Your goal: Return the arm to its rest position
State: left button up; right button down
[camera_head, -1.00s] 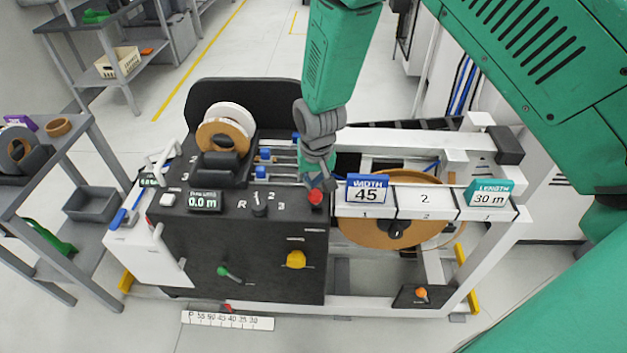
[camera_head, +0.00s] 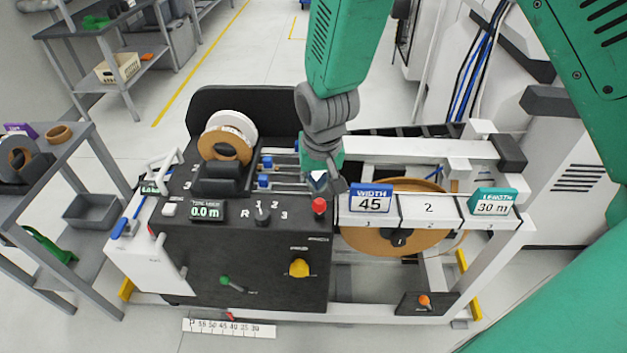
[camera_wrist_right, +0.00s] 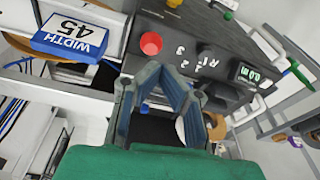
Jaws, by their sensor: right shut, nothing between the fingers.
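My right gripper (camera_head: 326,181) is at the end of the green arm that comes down from the top in the head view. It hangs over the machine, just behind the red button (camera_head: 319,206) and left of the blue WIDTH 45 sign (camera_head: 371,199). In the right wrist view its fingers (camera_wrist_right: 163,88) are shut with nothing between them, and the red button (camera_wrist_right: 151,43) lies beyond their tips, apart from them as far as I can tell. My left gripper is not in view.
The machine's black panel (camera_head: 262,262) carries a yellow knob (camera_head: 299,268), a green lever and a 0.0 m display (camera_head: 207,211). A LENGTH 30 m sign (camera_head: 493,202) stands right, above a brown roll (camera_head: 375,241). A grey shelf (camera_head: 84,165) is at left.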

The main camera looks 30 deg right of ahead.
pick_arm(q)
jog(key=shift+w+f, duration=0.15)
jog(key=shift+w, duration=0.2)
pick_arm(e)
jog(key=shift+s+a+r, duration=0.1)
jog(key=shift+a+r, duration=0.1)
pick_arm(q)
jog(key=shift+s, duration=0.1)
pick_arm(e)
jog(key=shift+s, duration=0.1)
pick_arm(q)
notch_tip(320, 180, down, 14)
jog(key=b, duration=1.4)
pick_arm(e)
jog(key=s+d+f+n, duration=0.2)
jog(key=s+f, duration=1)
jog(key=f, duration=0.4)
jog(key=s+d+f+n+g, duration=0.1)
jog(key=s+d+f+n, duration=0.1)
jog(key=s+f, duration=1)
notch_tip(320, 180, down, 4)
jog(key=shift+d+r+n, duration=0.15)
jog(key=shift+d+n, duration=0.05)
jog(key=shift+n, duration=0.4)
